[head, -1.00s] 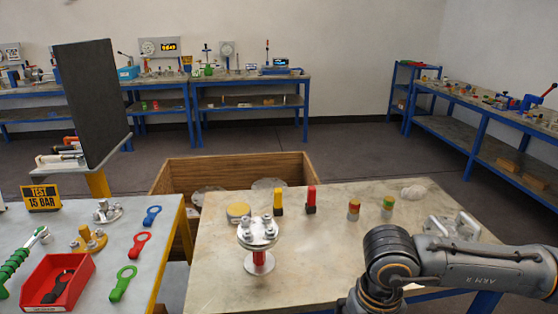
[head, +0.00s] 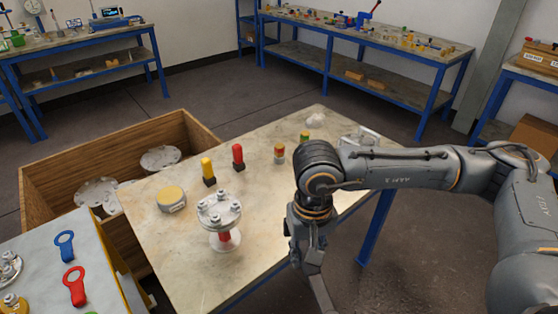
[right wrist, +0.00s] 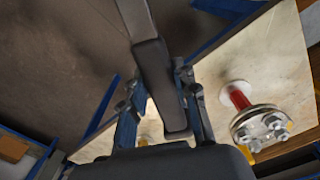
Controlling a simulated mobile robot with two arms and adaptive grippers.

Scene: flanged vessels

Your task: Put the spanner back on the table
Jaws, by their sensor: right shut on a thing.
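The spanner is a grey metal bar (head: 321,292) with a dark grip. In the right wrist view its dark grip (right wrist: 158,85) sits between my fingers, and its grey shaft runs out of the top of the picture. My right gripper (head: 308,255) is shut on it; the gripper also shows in the right wrist view (right wrist: 162,100). In the head view the spanner hangs down from the gripper at the front edge of the stone-topped table (head: 262,240). The spanner's far end is out of view. My left gripper is not in view.
A flanged vessel (head: 219,212) stands on the table, left of the gripper. A yellow-topped disc (head: 171,198), a yellow-handled tool (head: 208,170) and a red-handled one (head: 238,156) stand behind it. A wooden crate (head: 50,178) is at left. The table's front middle is bare.

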